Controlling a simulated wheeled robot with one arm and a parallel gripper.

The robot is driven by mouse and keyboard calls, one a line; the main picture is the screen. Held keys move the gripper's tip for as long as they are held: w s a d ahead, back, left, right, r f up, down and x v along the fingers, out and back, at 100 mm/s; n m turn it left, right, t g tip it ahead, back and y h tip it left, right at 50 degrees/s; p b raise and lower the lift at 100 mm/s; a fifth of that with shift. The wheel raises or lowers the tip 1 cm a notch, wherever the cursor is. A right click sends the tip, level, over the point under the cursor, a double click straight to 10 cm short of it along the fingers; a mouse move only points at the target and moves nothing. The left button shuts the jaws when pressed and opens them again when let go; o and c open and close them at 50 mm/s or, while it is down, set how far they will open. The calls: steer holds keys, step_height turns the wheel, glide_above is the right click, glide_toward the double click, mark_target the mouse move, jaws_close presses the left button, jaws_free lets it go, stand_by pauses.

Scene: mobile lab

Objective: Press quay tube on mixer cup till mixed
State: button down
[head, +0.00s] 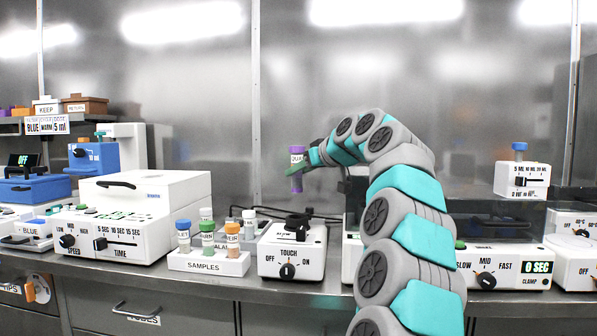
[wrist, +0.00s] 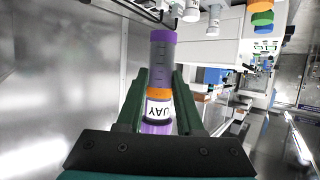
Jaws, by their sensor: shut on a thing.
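The quay tube (head: 297,154) has a purple top and a white label, and stands roughly upright in my gripper (head: 301,170). In the wrist view the tube (wrist: 159,108) shows purple, grey and orange bands and a label reading "UAY". The dark green fingers of my gripper (wrist: 160,100) are shut on it from both sides. The mixer (head: 291,252) is a white box on the bench with a dial pointing to TOUCH. Its black cup (head: 297,222) is on top. The tube is in the air above the cup, clearly apart from it.
Left of the mixer, a white SAMPLES rack (head: 208,262) holds several capped tubes, with another rack behind. A white machine with a TIME slider (head: 118,238) stands further left. A SLOW-MID-FAST device (head: 495,268) stands right of my arm. Cables lie behind the mixer.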

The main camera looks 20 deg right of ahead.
steer(key=shift+f+b, duration=2.6)
steer(key=shift+f, duration=0.4)
steer(key=shift+f+b, duration=1.1)
steer(key=shift+f, duration=0.25)
stand_by(1.8)
steer(key=shift+r, duration=0.15)
stand_by(0.9)
steer(key=shift+r+p, duration=2.85)
steer(key=shift+r, duration=0.6)
